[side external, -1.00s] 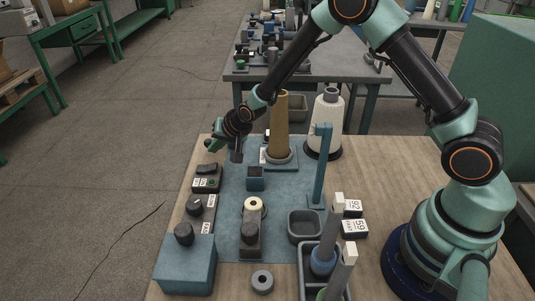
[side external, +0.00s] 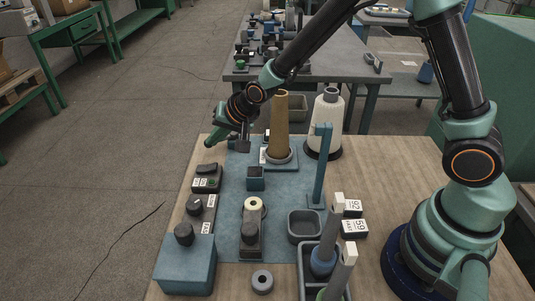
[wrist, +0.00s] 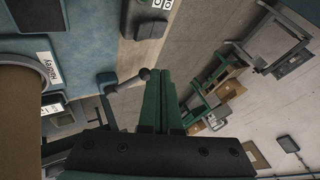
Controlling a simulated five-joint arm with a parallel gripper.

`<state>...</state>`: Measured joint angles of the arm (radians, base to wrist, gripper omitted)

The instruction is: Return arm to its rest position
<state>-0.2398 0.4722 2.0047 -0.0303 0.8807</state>
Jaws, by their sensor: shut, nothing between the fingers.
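My gripper (side external: 209,142) hangs over the far left corner of the wooden table, above the floor edge as the side external view shows it. In the wrist view its green fingers (wrist: 158,98) lie together with nothing between them. My arm reaches across above the brown cone (side external: 279,125) and the white cone (side external: 328,122), which both stand upright at the back of the table. The brown cone shows large and close at the left of the wrist view (wrist: 18,110). A lever with a round knob (wrist: 143,75) appears just beside the fingertips there; I cannot tell whether they touch.
A blue post (side external: 320,170) stands upright on the blue mat (side external: 228,225). A blue box (side external: 186,262) and a grey bin (side external: 304,226) stand nearer. A cluttered second table (side external: 345,73) is behind.

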